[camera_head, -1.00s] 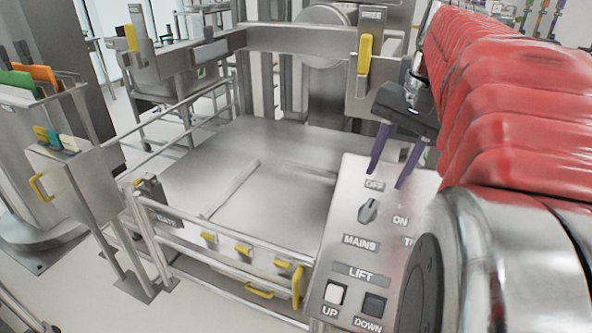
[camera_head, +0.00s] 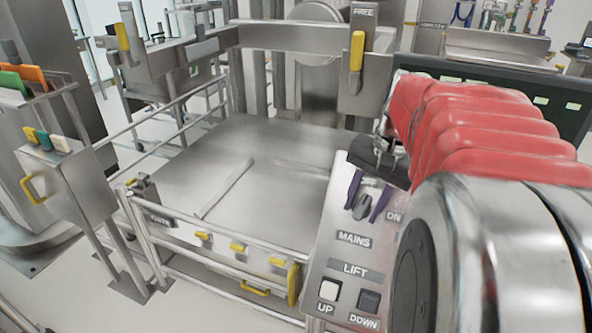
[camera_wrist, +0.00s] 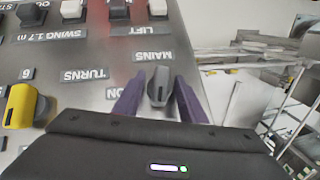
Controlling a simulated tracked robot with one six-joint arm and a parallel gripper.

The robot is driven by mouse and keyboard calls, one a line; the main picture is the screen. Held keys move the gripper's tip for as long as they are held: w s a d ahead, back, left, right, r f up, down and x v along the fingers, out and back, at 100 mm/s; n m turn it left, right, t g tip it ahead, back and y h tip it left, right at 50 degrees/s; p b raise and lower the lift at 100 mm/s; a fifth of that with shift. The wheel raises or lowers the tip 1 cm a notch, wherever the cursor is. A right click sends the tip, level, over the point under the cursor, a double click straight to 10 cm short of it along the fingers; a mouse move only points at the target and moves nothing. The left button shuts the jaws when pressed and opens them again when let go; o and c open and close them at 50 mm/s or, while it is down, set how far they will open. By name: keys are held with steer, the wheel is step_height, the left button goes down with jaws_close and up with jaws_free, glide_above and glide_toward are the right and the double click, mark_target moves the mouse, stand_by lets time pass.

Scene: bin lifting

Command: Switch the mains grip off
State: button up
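The mains grip (camera_head: 362,206) is a dark grey knob on the slanted metal control panel (camera_head: 335,245), above the MAINS label. ON is printed to its right; the OFF label above it is mostly hidden by my gripper. My gripper (camera_head: 367,203) is open, its two purple fingers pointing down at the panel, one on each side of the grip. In the wrist view the grip (camera_wrist: 158,87) stands upright between the fingers, with a narrow gap showing on each side. Whether the fingertips touch the panel cannot be told.
Below on the panel are a white UP button (camera_head: 329,290) and a dark DOWN button (camera_head: 368,300). The wrist view shows a yellow knob (camera_wrist: 22,106) beside the TURNS label. A railed metal platform (camera_head: 240,165) lies left of the panel. A yellow handle (camera_head: 357,50) sits under FREE.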

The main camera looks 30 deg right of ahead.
steer(key=shift+c, duration=0.4)
steer(key=c, duration=0.7)
steer(key=shift+o, duration=0.2)
steer(key=shift+w+n+g+h, duration=0.1)
steer(key=shift+n+g+h, duration=0.5)
steer(key=shift+n+g, duration=0.4)
steer(key=o, duration=0.7)
steer(key=shift+o, duration=0.2)
